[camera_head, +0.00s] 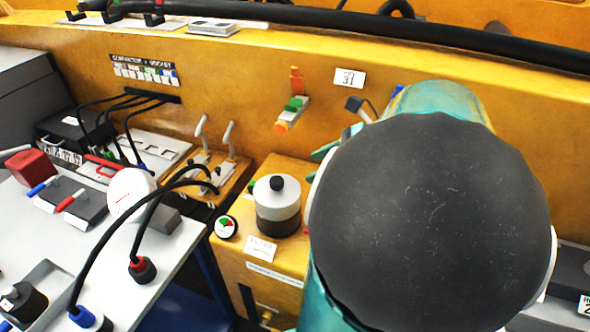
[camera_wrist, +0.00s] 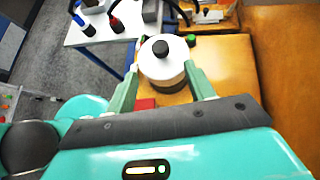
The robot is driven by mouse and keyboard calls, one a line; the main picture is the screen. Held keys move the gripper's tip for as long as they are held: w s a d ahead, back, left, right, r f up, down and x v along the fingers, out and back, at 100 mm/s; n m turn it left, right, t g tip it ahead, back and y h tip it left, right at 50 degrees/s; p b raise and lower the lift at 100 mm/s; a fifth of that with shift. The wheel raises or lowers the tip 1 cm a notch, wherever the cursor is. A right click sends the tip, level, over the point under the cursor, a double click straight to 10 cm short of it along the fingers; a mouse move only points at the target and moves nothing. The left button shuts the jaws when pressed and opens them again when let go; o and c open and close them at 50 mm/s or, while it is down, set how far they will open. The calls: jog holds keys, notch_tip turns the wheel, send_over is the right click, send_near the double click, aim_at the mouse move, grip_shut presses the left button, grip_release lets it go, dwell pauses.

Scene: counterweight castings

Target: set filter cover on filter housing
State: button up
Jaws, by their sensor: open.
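The filter cover (camera_wrist: 150,67) is a pale round lid with a black knob on top. It sits level on the filter housing (camera_head: 277,228), which shows as a dark band below it on the yellow ledge. The cover also shows in the head view (camera_head: 262,190). In the wrist view my gripper (camera_wrist: 162,68) is open, with one green finger on each side of the cover. I cannot tell whether the fingers touch it. In the head view my own arm hides most of the gripper.
A round gauge (camera_head: 227,227) stands left of the housing. Two levers (camera_head: 215,140) rise behind it. The yellow wall (camera_head: 240,85) runs along the back.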

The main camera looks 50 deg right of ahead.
jog(key=shift+v, duration=1.1)
jog(key=w+a+f+n+g+h, duration=0.1)
jog(key=w+a+n+g+h, duration=0.1)
jog(key=a+n, duration=1.2)
jog(key=w+a+f+n+g+h, duration=0.1)
jog(key=w+a+n+h, duration=0.2)
jog(key=a+n, duration=1.1)
jog(key=shift+w+a+f+n+g+h, duration=0.3)
jog(key=shift+n+g, duration=0.1)
jog(key=shift+n, duration=0.5)
